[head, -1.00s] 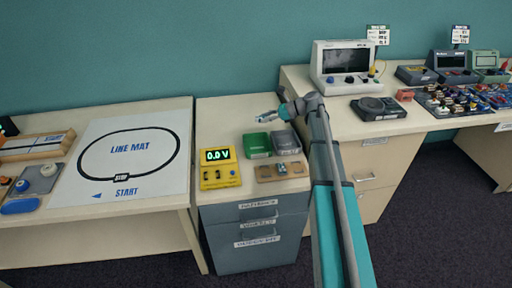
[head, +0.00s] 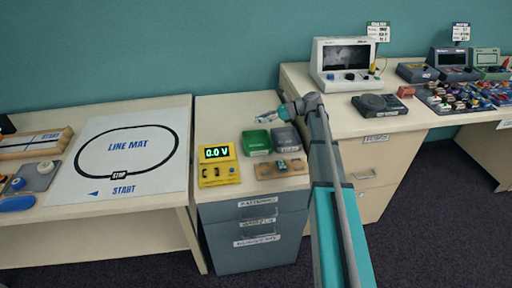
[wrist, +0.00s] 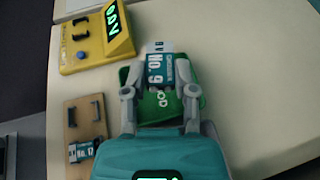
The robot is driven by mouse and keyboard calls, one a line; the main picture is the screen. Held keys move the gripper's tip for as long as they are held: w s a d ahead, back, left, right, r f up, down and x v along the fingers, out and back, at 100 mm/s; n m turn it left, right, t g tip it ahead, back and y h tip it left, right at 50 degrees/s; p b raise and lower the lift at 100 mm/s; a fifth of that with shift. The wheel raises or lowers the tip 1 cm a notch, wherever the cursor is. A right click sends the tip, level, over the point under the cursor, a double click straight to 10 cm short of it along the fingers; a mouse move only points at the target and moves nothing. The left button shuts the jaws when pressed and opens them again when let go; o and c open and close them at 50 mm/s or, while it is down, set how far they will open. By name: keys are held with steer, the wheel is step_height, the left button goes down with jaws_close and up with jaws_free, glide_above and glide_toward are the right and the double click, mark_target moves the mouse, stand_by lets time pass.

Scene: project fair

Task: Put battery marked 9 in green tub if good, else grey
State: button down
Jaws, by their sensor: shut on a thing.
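My gripper (wrist: 157,88) is shut on the battery marked No. 9 (wrist: 159,68), a teal and white block held between its fingertips. In the wrist view the battery is over the far part of the green tub (wrist: 155,108), which carries partly hidden lettering ending in "OD". In the head view my gripper (head: 268,116) is above and behind the tubs. There the green tub (head: 256,142) stands left of the grey tub (head: 284,137). The grey tub is not clearly visible in the wrist view. The yellow tester (head: 219,172) reads 0.0 V.
A wooden holder (head: 265,173) in front of the tubs carries another battery (wrist: 82,151), its number unclear. The line mat table (head: 120,160) stands left. A higher bench (head: 340,122) with a monitor device (head: 344,62) stands right. The cabinet top behind the tester is clear.

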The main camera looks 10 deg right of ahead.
steer(key=shift+f+b, duration=1.6)
steer(key=shift+f, duration=0.3)
steer(key=shift+c, duration=1.7)
jaws_free()
steer(key=shift+s, duration=0.15)
